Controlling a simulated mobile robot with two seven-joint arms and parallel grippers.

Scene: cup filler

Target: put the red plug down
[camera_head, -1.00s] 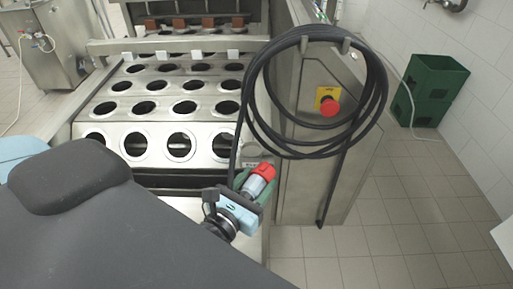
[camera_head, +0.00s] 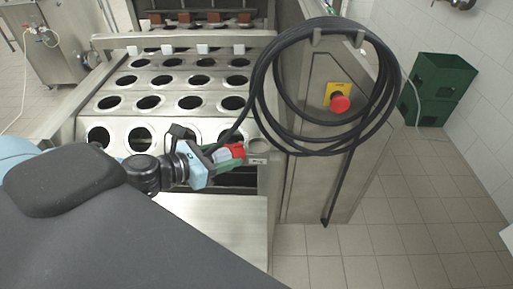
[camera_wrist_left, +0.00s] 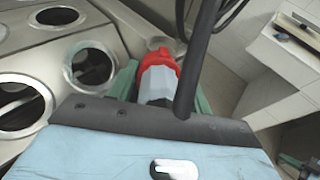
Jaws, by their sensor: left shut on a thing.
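The red plug (camera_head: 236,151) is in my left gripper (camera_head: 223,158), in front of the perforated steel plate of the cup filler. In the left wrist view the plug (camera_wrist_left: 158,76) shows its red collar and grey body between the green fingers of the left gripper (camera_wrist_left: 160,90). The gripper is shut on it. A black cable (camera_wrist_left: 203,50) runs up past the plug in that view. In the head view the cable joins the coil (camera_head: 262,90) hung on the machine's side. My right gripper is not in view.
The cup plate (camera_head: 165,121) has rows of round holes. A red emergency button (camera_head: 340,103) on a yellow plate sits on the side panel. A flat steel surface (camera_head: 225,215) lies bare below the gripper. Green crates (camera_head: 437,85) stand at the right wall.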

